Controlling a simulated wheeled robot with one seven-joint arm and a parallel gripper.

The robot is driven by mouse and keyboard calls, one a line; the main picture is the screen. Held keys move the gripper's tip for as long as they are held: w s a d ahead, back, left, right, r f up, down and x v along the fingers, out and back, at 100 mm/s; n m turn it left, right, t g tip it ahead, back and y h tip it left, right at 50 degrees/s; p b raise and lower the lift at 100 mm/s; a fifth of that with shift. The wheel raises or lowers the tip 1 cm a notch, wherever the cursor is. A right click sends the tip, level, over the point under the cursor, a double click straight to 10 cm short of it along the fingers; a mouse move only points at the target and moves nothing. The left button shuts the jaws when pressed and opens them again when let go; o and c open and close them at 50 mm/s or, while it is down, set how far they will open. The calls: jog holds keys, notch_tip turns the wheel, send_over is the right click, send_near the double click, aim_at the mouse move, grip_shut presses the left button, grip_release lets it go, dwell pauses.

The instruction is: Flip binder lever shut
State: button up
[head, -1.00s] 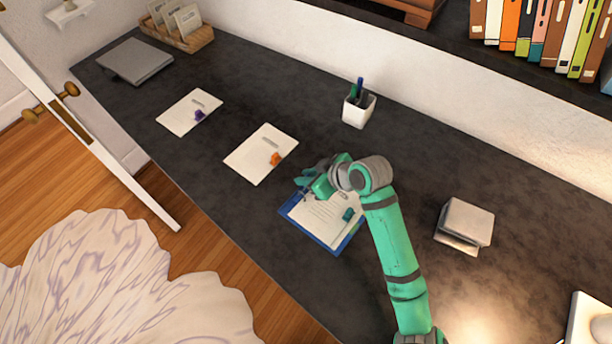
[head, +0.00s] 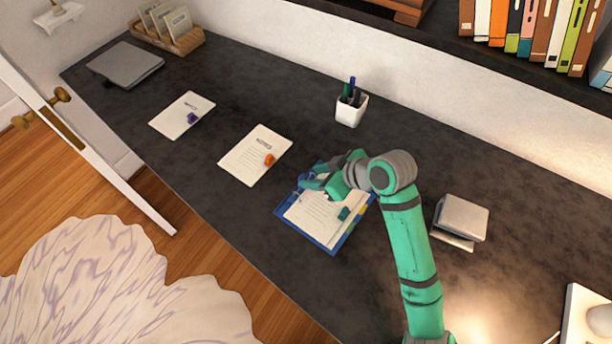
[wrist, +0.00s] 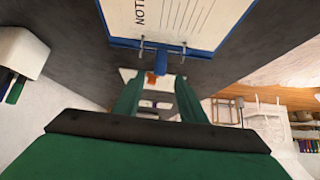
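The blue binder (head: 320,243) lies open on the dark desk with white lined sheets (head: 319,218) on it. A teal piece (head: 344,213) rests on the sheets. My gripper (head: 308,183) is at the binder's upper edge, by its rings. In the wrist view the binder edge (wrist: 205,53) crosses the top, with two metal rings (wrist: 142,46). A short blue tab (wrist: 161,62), perhaps the lever, juts from that edge towards the space between my fingers. My green fingers stand apart with nothing clearly held. Whether they touch the tab, I cannot tell.
Two note sheets, one with an orange clip (head: 269,160) and one with a purple clip (head: 193,118), lie left of the binder. A white pen cup (head: 350,111) stands behind. A silver stapler-like object (head: 461,220) stands right. Bare desk lies between them.

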jog(key=v, duration=0.3)
jog(key=shift+s+d+r, duration=0.1)
jog(key=shift+s+r, duration=0.05)
dwell(0.5)
